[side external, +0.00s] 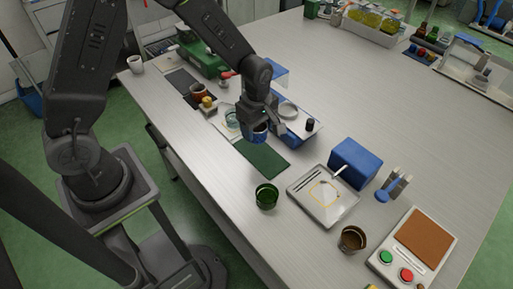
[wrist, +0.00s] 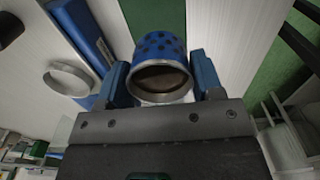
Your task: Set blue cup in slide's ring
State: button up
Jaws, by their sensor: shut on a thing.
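The blue cup with dark dots (wrist: 160,52) is between the fingers of my gripper (wrist: 163,82), with its metal-rimmed mouth toward the wrist camera. In the side view my gripper (side external: 261,122) is shut on the blue cup (side external: 259,136), just beyond the back edge of a dark green mat; whether the cup touches the table cannot be told. A pale ring (side external: 288,110) lies on a blue-and-white fixture (side external: 288,130) to the right of my gripper. The ring also shows at the left in the wrist view (wrist: 68,78). My fingers hide part of the fixture.
The green mat (side external: 262,158) is bare. A green cup (side external: 266,196), a white tray with a yellow outline (side external: 323,208), a blue block (side external: 354,163) and a brown cup (side external: 352,239) stand toward the front right. A button panel (side external: 410,250) is at the right front.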

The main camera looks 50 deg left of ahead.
jog(key=shift+w, duration=0.15)
jog(key=shift+w+a+r, duration=0.35)
jog(key=shift+w+a, duration=0.15)
jog(key=shift+w, duration=1.85)
jog(key=shift+w+a+r, duration=0.4)
jog(key=shift+w+a, duration=0.1)
jog(key=shift+w, duration=1.9)
jog(key=shift+w+a+r, duration=0.35)
jog(key=shift+w+a, duration=0.15)
jog(key=shift+w, duration=1.85)
jog(key=shift+f, duration=0.55)
jog(key=shift+f, duration=0.6)
jog(key=shift+f, duration=0.15)
jog(key=shift+f, duration=0.3)
